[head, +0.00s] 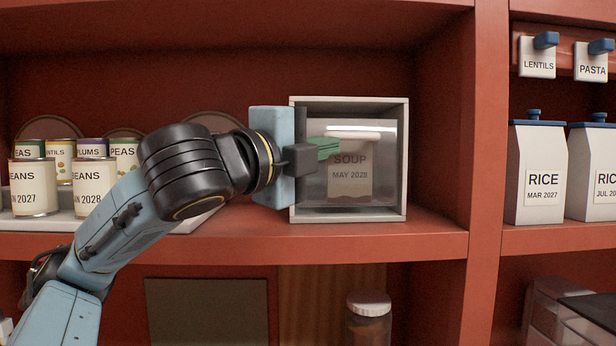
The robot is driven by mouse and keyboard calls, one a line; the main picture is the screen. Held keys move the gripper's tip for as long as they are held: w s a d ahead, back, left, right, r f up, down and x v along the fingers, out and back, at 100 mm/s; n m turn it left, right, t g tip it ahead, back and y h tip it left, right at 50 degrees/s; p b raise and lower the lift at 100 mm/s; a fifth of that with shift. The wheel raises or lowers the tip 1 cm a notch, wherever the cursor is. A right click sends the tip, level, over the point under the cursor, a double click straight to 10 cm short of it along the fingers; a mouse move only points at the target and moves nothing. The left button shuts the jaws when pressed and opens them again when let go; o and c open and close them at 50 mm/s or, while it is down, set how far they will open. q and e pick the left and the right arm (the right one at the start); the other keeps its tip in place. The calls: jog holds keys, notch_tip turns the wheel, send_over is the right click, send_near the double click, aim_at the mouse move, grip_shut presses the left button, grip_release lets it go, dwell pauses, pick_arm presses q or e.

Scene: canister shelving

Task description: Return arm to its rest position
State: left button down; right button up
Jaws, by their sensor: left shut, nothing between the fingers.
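My left arm comes in from the left in the head view. Its gripper (325,149) is shut and empty, with its green fingertips in front of a light-framed box (398,160) on the red shelf. Behind the box's clear front stands a container labelled SOUP, MAY 2028 (350,180). The gripper covers part of the box's left side. I cannot tell whether the fingertips touch the clear front. My right gripper is not in view.
Several labelled cans (35,188) stand on a light tray at the left, close to my arm. White RICE canisters (533,170) stand right of the upright divider (488,130). LENTILS and PASTA tags hang above them. A lidded jar (369,318) stands on the lower level.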

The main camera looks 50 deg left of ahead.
pick_arm(q)
jog(key=shift+s+d+f+b, duration=0.1)
jog(key=shift+s+b, duration=0.35)
jog(key=shift+s, duration=0.3)
jog(key=shift+s+d+f+b, duration=0.1)
jog(key=shift+s+b, duration=0.35)
jog(key=shift+s, duration=0.3)
